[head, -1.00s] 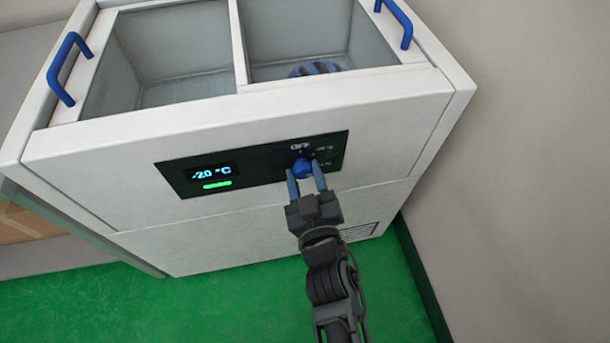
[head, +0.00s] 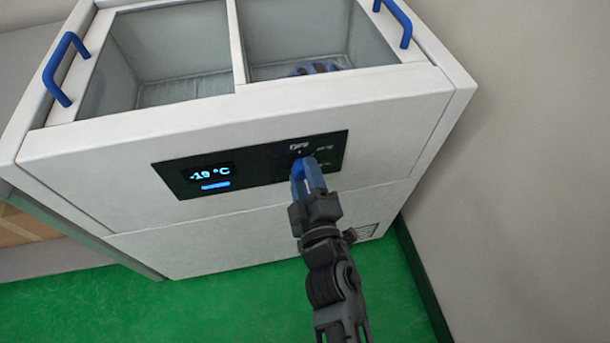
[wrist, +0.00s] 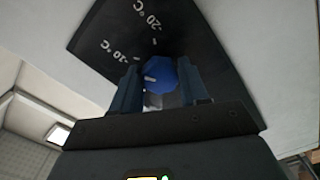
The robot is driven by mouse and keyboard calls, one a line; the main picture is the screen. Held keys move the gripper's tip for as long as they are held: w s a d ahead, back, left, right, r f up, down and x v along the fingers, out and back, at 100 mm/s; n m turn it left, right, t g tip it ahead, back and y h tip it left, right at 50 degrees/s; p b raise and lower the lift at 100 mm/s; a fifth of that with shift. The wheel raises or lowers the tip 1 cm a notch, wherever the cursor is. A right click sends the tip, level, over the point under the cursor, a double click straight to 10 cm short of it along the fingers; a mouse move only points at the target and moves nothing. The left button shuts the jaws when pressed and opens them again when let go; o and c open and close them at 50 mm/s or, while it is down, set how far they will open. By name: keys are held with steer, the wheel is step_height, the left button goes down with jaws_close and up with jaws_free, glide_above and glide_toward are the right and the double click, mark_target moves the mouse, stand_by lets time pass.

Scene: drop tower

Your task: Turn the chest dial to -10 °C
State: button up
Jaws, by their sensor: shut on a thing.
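The blue chest dial (wrist: 160,72) sits on the right part of the dark control panel (head: 262,166) on the chest's front. My gripper (head: 308,168) is shut on the dial, one finger on each side of it, also in the wrist view (wrist: 158,88). The dial's white mark points left in the wrist view, toward the -10 °C side and away from the -20 °C label. The display (head: 209,174) seems to read -19 °C, with a blue bar lit below it. In the head view the fingers hide most of the dial.
The white chest (head: 120,150) is open on top, with two compartments and blue handles (head: 65,68) at its sides. A blue object (head: 318,67) lies in the right compartment. A wall stands close on the right. Green floor lies in front.

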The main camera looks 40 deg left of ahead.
stand_by(0.3)
steer(key=o, duration=1)
steer(key=shift+o, duration=0.2)
steer(key=p+v, duration=0.1)
steer(key=v, duration=0.7)
